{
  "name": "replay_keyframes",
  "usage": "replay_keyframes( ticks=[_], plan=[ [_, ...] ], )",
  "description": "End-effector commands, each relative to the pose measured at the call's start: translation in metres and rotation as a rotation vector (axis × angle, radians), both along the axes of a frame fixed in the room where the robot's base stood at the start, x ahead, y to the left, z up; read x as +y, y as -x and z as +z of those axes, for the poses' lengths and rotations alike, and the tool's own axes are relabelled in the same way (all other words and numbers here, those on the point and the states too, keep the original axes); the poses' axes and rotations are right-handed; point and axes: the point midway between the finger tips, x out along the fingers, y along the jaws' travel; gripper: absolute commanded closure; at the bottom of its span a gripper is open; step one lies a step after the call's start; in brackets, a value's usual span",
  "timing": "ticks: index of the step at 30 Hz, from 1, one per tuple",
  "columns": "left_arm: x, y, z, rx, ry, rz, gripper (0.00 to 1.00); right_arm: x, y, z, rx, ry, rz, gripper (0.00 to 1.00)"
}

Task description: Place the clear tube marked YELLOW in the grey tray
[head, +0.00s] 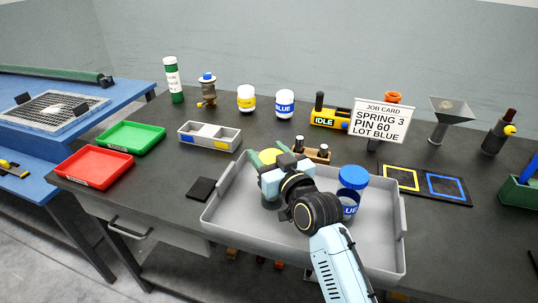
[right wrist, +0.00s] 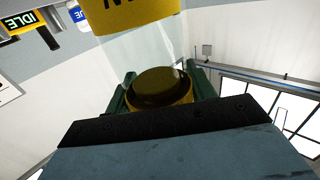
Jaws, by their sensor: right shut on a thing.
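The grey tray (head: 212,213) lies at the front middle of the table. My right gripper (head: 272,172) is over its left half and shut on the clear tube marked YELLOW. Only part of the tube's yellow top (head: 268,156) shows in the head view behind the gripper. In the right wrist view the tube's yellow label (right wrist: 135,12) and clear wall are between the green fingers (right wrist: 163,78). Whether its bottom touches the tray floor is hidden. A clear tube marked BLUE (head: 352,178) with a blue cap stands in the tray's right half. My left gripper is out of view.
A job card (head: 382,121) stands behind the tray. A yellow and blue outlined mat (head: 428,185) lies to the right. A small dark pad (head: 201,189) is left of the tray, with green (head: 131,136) and red (head: 93,167) trays beyond. A small divided box (head: 209,136) stands behind.

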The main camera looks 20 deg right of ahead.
Motion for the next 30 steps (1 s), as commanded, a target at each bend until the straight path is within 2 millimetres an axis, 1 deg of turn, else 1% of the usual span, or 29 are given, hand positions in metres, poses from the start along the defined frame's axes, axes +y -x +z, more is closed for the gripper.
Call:
replay_keyframes(
  ticks=[5,6,11,18,21,22,26,30],
  plan=[
    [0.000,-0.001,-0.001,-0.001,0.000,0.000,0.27,0.000,0.000,-0.002,-0.001,0.000,0.000,0.80],
    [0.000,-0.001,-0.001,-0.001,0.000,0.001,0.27,0.000,0.000,-0.003,0.000,0.000,0.000,0.44],
    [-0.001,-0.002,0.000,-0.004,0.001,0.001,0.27,0.000,0.000,-0.002,0.000,0.000,0.000,0.24],
    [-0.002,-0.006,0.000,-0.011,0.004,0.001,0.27,0.000,0.000,-0.002,0.000,0.000,0.000,0.24],
    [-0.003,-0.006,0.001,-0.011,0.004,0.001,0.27,0.000,0.000,0.002,-0.001,-0.001,0.000,0.24],
    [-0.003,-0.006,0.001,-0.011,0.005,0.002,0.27,0.000,0.002,0.000,0.001,0.000,0.000,0.24],
    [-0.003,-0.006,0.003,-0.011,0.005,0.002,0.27,-0.004,0.020,0.000,0.003,0.002,0.000,0.24],
    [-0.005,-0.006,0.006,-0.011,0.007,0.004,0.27,-0.010,0.049,0.000,0.004,0.002,0.000,0.24]
  ],
)
